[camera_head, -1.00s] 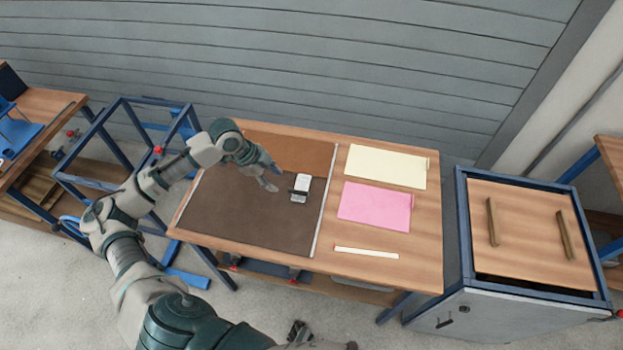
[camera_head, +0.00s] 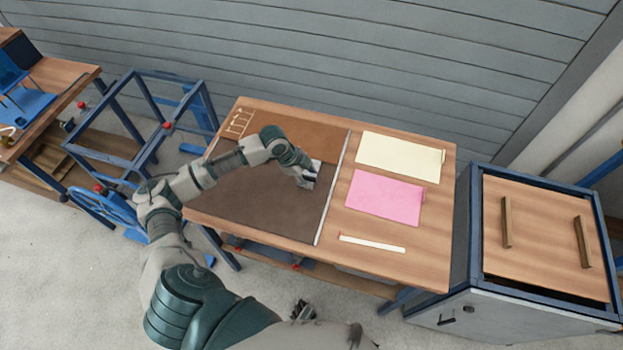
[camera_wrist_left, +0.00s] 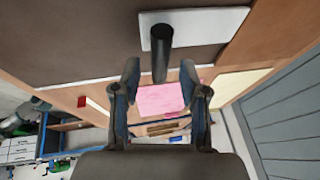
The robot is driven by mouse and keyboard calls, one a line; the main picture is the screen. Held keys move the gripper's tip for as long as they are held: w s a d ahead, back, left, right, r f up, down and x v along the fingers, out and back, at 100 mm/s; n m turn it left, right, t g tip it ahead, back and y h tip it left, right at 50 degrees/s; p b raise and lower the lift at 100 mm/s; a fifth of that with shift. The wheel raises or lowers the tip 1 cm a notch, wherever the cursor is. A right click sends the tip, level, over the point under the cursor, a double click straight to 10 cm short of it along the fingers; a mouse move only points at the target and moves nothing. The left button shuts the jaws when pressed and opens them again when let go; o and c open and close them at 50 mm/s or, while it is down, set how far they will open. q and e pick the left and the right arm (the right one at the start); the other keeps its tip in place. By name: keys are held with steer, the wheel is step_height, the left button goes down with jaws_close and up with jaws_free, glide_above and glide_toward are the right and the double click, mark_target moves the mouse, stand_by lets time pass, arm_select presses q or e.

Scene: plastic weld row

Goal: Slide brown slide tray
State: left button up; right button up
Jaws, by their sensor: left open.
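A dark brown panel (camera_head: 255,205) lies flat on the left part of the wooden table, with a lighter brown panel (camera_head: 310,134) behind it. A white plate (camera_head: 316,168) with a dark upright handle (camera_wrist_left: 161,52) is on the brown surface near its right edge. I cannot tell which brown panel is the slide tray. My left gripper (camera_head: 308,183) is over the plate and partly hides it. In the left wrist view its fingers (camera_wrist_left: 160,78) are open, with the handle just ahead, between their lines. I cannot tell whether they touch it. A small dark part, perhaps my right gripper (camera_head: 300,311), shows low.
A pale strip (camera_head: 333,190) borders the brown area on the right. Beyond it lie a cream sheet (camera_head: 400,157), a pink sheet (camera_head: 383,199) and a white bar (camera_head: 372,244). A blue-framed cabinet (camera_head: 535,235) stands right, an open blue frame (camera_head: 140,130) left.

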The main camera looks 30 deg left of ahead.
arm_select(q)
steer(key=shift+x, duration=1.15)
arm_select(e)
steer(key=shift+w+r, duration=0.3)
arm_select(q)
jaws_close()
steer(key=shift+s, duration=0.2)
